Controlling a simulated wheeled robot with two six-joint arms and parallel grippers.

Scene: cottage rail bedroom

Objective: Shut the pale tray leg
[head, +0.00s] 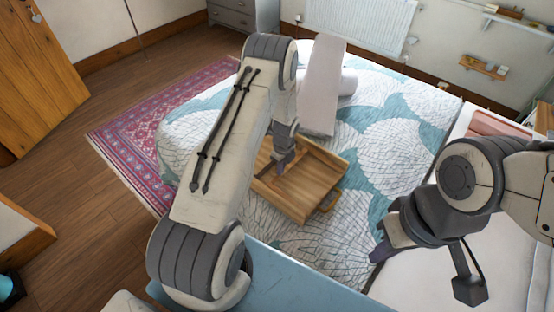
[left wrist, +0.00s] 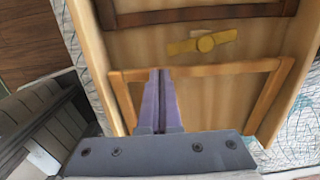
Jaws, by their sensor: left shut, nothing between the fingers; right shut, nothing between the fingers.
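The wooden tray (head: 302,193) lies on the bed with its inner side or underside facing up; it also shows in the left wrist view (left wrist: 120,45). The pale leg (left wrist: 225,69) is a light wood U-shaped frame near one end of it. I cannot tell its exact angle. A dark brown leg (left wrist: 200,15) lies across the tray further up, with a brass catch (left wrist: 203,43) between them. My left gripper (head: 281,168) is shut and empty, its fingertips (left wrist: 160,72) overlapping the pale leg's crossbar in view; contact is unclear. My right gripper (head: 378,254) is shut and empty, right of the tray.
The bed (head: 408,110) has a teal and white patterned cover. A pale upright block-like piece (head: 322,85) stands behind the tray. A blue surface (head: 300,280) lies in front. My left arm hides part of the bed and the tray's left side.

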